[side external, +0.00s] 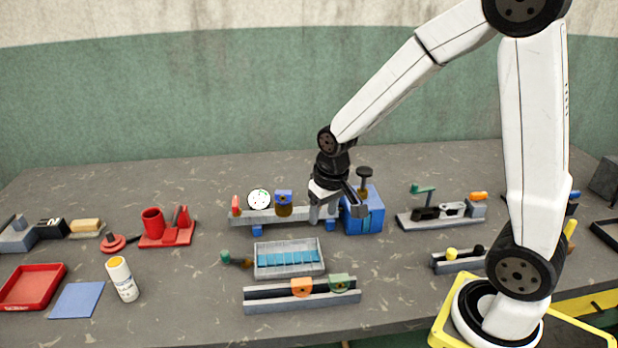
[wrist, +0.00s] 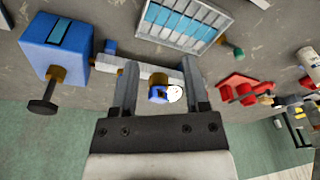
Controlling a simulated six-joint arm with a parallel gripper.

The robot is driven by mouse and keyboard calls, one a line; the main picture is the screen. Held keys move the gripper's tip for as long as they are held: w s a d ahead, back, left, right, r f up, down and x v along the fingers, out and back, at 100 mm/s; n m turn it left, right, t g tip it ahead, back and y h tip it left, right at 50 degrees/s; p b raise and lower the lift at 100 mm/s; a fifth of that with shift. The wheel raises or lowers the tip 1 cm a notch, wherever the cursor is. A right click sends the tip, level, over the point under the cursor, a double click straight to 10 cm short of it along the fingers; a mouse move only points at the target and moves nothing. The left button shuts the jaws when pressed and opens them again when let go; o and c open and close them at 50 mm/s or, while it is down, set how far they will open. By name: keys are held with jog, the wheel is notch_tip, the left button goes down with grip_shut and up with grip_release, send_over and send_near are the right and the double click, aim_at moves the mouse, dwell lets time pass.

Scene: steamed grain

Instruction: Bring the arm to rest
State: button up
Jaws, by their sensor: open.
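My gripper (side external: 338,203) hangs over the middle of the bench, at the right part of a grey rail fixture and just left of a blue box (side external: 372,216) with a dark knob on top. In the wrist view my gripper (wrist: 158,62) has its two fingers wide apart with nothing held between them. Beyond the fingers lies the grey rail (side external: 262,217) with a blue-and-brown piece (side external: 284,203) and a round white dial (side external: 259,199). Whether a finger touches the rail cannot be told.
A grey tray with blue slots (side external: 289,271) and a slide rail (side external: 262,300) lie in front. A red holder (side external: 178,236), white bottle (side external: 122,279) and red tray (side external: 50,285) stand left. A grey fixture with a green handle (side external: 440,216) is right. The back strip of bench is clear.

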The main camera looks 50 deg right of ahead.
jog(key=s+a+f+n, duration=0.1)
jog(key=s+a, duration=0.3)
jog(key=s, duration=0.4)
jog(key=shift+f+n+t, duration=0.2)
jog(key=shift+n+t, duration=0.2)
jog(key=shift+n, duration=0.5)
